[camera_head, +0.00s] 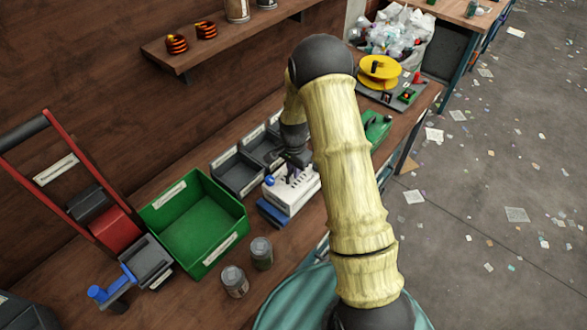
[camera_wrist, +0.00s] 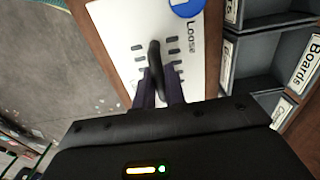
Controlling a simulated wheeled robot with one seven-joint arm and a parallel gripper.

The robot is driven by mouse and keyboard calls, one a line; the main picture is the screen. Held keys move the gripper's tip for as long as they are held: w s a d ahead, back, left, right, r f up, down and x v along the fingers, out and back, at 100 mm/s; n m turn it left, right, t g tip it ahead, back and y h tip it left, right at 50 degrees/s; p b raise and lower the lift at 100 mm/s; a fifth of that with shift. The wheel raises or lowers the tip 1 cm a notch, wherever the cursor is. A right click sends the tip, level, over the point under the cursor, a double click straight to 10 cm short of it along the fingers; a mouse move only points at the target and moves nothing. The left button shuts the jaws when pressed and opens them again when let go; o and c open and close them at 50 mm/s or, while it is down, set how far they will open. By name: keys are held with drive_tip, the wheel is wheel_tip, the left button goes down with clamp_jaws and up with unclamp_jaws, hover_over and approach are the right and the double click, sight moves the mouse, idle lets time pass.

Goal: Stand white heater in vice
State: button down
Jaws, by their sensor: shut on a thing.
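The white heater (camera_head: 296,194) is a pale box with dark slots and a blue round spot, on the bench in the middle of the head view. In the wrist view its white face (camera_wrist: 125,32) lies close in front of my gripper (camera_wrist: 157,92). My gripper (camera_head: 292,168) is over the heater, its fingers shut on a dark rounded piece (camera_wrist: 154,55) that stands out from the white face like a handle. A blue block shows at the heater's lower left edge. A blue and dark device (camera_head: 112,288) at the bench's left looks like the vice.
A green bin (camera_head: 196,225) stands left of the heater, with grey labelled bins (camera_head: 238,172) behind. Two cans (camera_head: 262,252) (camera_head: 235,281) stand in front. A red-framed machine (camera_head: 112,225) is at the left. A yellow spool (camera_head: 379,70) lies far right.

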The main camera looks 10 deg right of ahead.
drive_tip(key=shift+f, duration=0.35)
drive_tip(key=c, duration=1.4)
unclamp_jaws()
wheel_tip(320, 180, up, 17)
drive_tip(key=b, duration=0.3)
drive_tip(key=shift+r+b, duration=0.2)
drive_tip(key=shift+b, duration=0.15)
drive_tip(key=s+n+t, duration=0.1)
drive_tip(key=s+n, duration=0.2)
drive_tip(key=s, duration=0.4)
drive_tip(key=s+n, duration=0.4)
drive_tip(key=s, duration=0.3)
drive_tip(key=s+n+t, duration=0.1)
drive_tip(key=s+n, duration=0.2)
drive_tip(key=s, duration=0.3)
drive_tip(key=shift+s+n+t, duration=0.3)
drive_tip(key=shift+s+n, duration=0.1)
